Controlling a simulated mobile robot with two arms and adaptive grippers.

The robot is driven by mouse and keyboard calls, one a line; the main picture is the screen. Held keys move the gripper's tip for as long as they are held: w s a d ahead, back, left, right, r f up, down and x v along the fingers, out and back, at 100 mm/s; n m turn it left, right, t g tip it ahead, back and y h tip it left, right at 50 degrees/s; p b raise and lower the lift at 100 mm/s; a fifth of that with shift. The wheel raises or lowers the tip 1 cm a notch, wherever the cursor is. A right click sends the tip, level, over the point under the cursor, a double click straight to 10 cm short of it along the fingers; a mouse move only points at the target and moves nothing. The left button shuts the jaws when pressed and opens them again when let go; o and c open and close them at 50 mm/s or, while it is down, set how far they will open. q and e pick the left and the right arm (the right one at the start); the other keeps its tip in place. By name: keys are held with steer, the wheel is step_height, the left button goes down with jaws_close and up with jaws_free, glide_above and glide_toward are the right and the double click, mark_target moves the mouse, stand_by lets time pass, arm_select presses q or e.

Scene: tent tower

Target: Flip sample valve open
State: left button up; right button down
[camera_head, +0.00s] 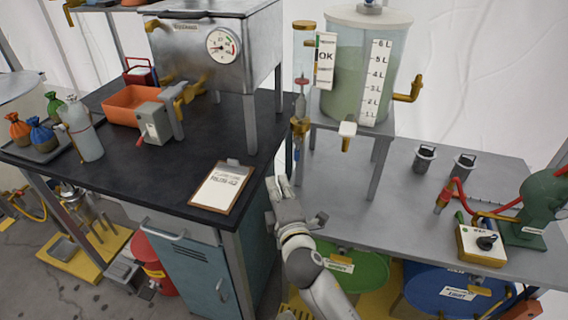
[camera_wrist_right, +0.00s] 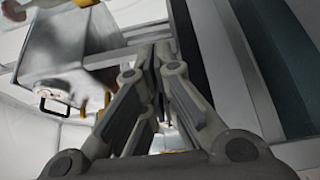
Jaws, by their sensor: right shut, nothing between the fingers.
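A clear tank (camera_head: 347,75) with greenish liquid and a litre scale stands on a raised grey stand. A small tap with a pale handle and a yellow outlet (camera_head: 346,136) sits at its lower front. Which fitting is the sample valve, I cannot tell for sure. A yellow crank-like handle (camera_head: 415,88) sticks out on the tank's right. My right gripper (camera_head: 276,184) is shut and empty, below and left of the tap, between the dark bench and the grey table. Its fingers also show in the right wrist view (camera_wrist_right: 158,62). My left gripper is not in view.
A slim tube assembly with yellow fittings (camera_head: 300,105) stands left of the tank. A clipboard (camera_head: 222,187) lies on the dark bench (camera_head: 125,182). A metal box with a gauge (camera_head: 205,50) stands behind. A green pump (camera_head: 543,205) is at right.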

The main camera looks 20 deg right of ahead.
mark_target(297, 150)
steer(key=w, duration=1)
steer(key=shift+d, duration=0.25)
steer(key=d, duration=0.1)
steer(key=s+d+p, duration=0.1)
steer(key=d+p, duration=0.1)
steer(key=shift+s+d, duration=0.3)
steer(key=shift+d, duration=0.05)
